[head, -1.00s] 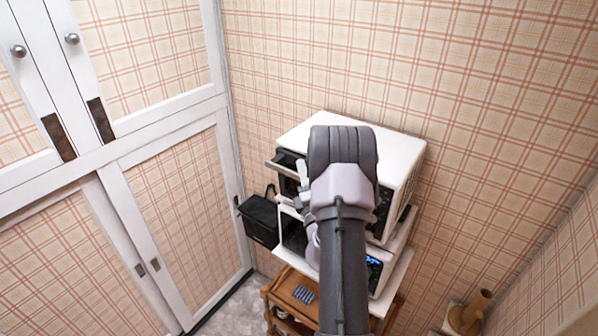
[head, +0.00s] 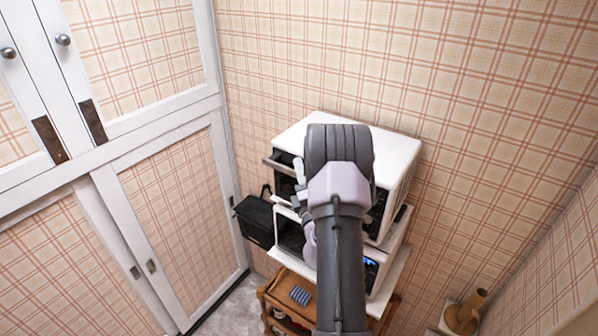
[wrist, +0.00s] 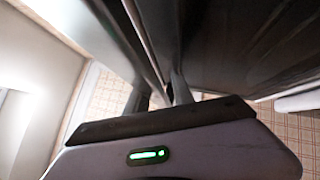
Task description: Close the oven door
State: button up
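The oven is a white box-shaped appliance (head: 392,147) on the upper level against the plaid wall. A dark panel with a pale edge (head: 281,163) juts out at its left front and looks like its door standing partly open. My arm covers much of the oven's front. My gripper is mostly hidden behind the arm in the head view. In the wrist view, the two grey fingers of my gripper (wrist: 161,93) are beside a large dark panel (wrist: 235,45) with a pale edge. Whether they touch or hold this edge is unclear.
A second white appliance (head: 384,291) with a lit blue display stands below the oven, on a wooden cart (head: 283,283). A black box (head: 256,222) is to the left. White cabinet doors (head: 165,190) close in the left side. A brown object (head: 465,314) stands at the lower right.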

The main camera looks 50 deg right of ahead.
jog(key=shift+s+f, duration=0.15)
jog(key=shift+f, duration=0.1)
jog(key=b+v, duration=0.6)
jog(key=v, duration=0.5)
jog(key=shift+s+a+r+b, duration=0.15)
jog(key=shift+s+a+b, duration=0.15)
jog(key=shift+a+b, duration=0.1)
jog(key=shift+c, duration=0.4)
